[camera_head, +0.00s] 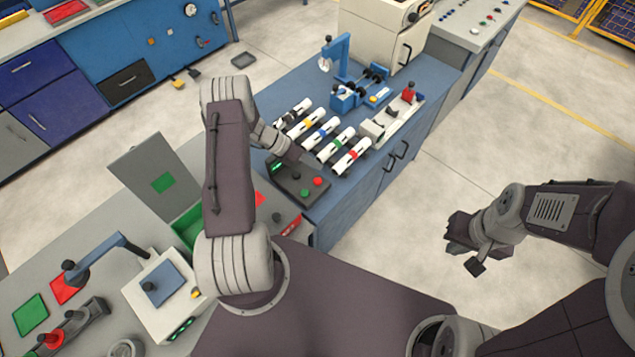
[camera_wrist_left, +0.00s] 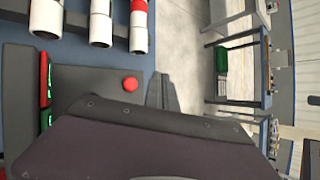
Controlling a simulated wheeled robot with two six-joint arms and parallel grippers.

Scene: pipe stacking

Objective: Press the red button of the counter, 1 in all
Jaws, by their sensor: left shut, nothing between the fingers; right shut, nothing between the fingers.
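The counter is a dark box (camera_head: 290,187) at the near end of the blue bench, with a small green-lit display at its left. Its red button (camera_head: 318,181) stands on the right part of its top, with a green button nearer to me. In the left wrist view the red button (camera_wrist_left: 130,84) shows uncovered on the dark panel (camera_wrist_left: 90,84). My left gripper (camera_head: 294,156) is shut and empty, above the counter's far side and apart from the red button; my own arm partly hides it. My right gripper (camera_head: 462,238) is shut and empty, over the floor to the right.
Several white pipes with coloured bands (camera_head: 327,132) lie in a row just behind the counter. A blue fixture (camera_head: 345,95) and a white device with a red part (camera_head: 392,122) stand further back. A grey table (camera_head: 90,245) with a lidded box is at left. The floor at right is free.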

